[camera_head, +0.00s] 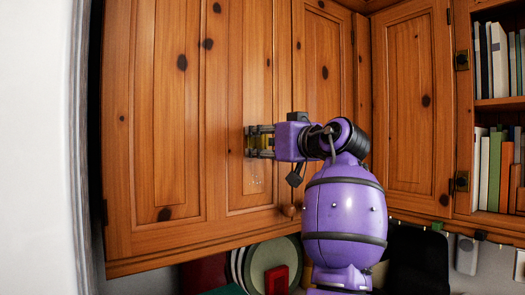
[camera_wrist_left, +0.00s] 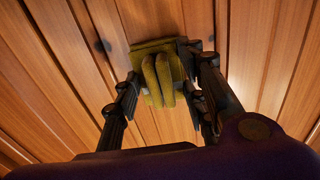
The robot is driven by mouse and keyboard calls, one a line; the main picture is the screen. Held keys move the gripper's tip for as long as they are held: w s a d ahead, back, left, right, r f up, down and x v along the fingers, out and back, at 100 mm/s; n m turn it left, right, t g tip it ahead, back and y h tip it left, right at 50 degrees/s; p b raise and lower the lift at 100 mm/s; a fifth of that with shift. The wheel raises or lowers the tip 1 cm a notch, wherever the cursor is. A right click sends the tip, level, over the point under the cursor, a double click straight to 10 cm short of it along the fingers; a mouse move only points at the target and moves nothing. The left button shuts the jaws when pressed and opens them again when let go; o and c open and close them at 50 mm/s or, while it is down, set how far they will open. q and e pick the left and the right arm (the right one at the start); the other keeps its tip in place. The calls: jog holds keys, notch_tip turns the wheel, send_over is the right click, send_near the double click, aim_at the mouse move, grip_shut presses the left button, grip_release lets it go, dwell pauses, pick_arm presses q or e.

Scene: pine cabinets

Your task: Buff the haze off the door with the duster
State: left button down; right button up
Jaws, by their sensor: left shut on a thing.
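The pine cabinet door (camera_head: 180,120) stands upright and closed, with dark knots in its wood. Faint pale specks, perhaps the haze (camera_head: 256,183), show on its panel just below my gripper. My left gripper (camera_head: 256,142) is at the door's right panel, shut on the yellow-green duster (camera_head: 262,131). In the left wrist view the duster (camera_wrist_left: 156,78) sits between the two fingers, its flat pad towards the wood and its rounded loops towards me. It looks to be at the door's surface, but contact is hidden. My right gripper is not in view.
A round wooden knob (camera_head: 289,210) sits low beside my arm. Another cabinet door (camera_head: 410,110) and a bookshelf (camera_head: 497,104) are at the right. Plates (camera_head: 238,265) and a red object (camera_head: 277,280) stand below the cabinet. A pale wall edge is at the left.

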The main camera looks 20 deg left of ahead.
aim_at(255, 173)
pick_arm(q)
jog(key=shift+a+r, duration=0.1)
jog(key=shift+r, duration=0.3)
jog(key=shift+f, duration=0.2)
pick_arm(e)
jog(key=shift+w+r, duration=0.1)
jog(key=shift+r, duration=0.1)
pick_arm(q)
jog(key=shift+w+f, duration=0.1)
jog(key=shift+f, duration=1.95)
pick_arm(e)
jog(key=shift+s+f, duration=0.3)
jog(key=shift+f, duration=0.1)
pick_arm(q)
jog(key=shift+f+b, duration=0.45)
jog(key=shift+f, duration=1.55)
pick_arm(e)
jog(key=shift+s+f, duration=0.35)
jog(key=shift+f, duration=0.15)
pick_arm(q)
jog(key=shift+f, duration=0.1)
